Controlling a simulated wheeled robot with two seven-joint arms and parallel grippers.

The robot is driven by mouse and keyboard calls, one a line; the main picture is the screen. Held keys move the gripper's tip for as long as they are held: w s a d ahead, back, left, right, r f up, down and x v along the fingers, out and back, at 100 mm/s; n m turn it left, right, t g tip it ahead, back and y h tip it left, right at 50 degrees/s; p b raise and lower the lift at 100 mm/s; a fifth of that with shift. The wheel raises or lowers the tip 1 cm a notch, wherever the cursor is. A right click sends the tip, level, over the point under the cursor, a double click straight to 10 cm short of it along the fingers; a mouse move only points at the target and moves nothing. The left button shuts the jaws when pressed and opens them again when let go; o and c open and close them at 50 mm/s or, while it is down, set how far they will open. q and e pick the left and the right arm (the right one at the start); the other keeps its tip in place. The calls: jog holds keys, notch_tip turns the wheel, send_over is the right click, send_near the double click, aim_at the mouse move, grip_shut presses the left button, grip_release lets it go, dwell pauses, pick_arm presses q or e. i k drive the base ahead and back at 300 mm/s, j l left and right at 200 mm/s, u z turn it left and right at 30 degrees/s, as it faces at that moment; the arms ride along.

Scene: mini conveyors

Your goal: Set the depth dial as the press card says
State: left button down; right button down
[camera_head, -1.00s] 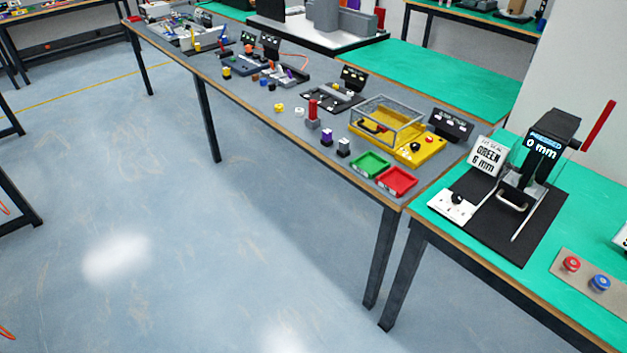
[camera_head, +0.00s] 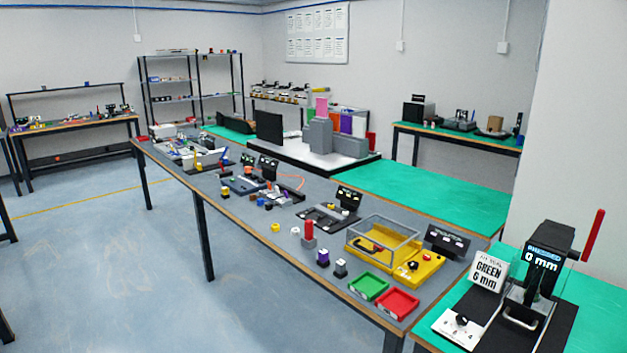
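The press (camera_head: 539,270) stands on the green bench at the lower right. It has a red lever (camera_head: 593,235), and its display reads "PRESSED 0 mm". The press card (camera_head: 488,273) leans beside it on the left and reads "GREEN 6 mm", with a smaller line above. The depth dial is a black knob on a white plate (camera_head: 455,331) in front of the card, with small numbers around it. Its exact setting is too small to read. Neither gripper is in view.
The grey bench on the left holds a green tray (camera_head: 368,287), a red tray (camera_head: 397,304) and a yellow station with a clear cover (camera_head: 383,240). Shelves (camera_head: 190,90) stand at the back. Open floor (camera_head: 120,280) lies to the left.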

aim_at(461, 319)
jog(key=z, duration=1.3)
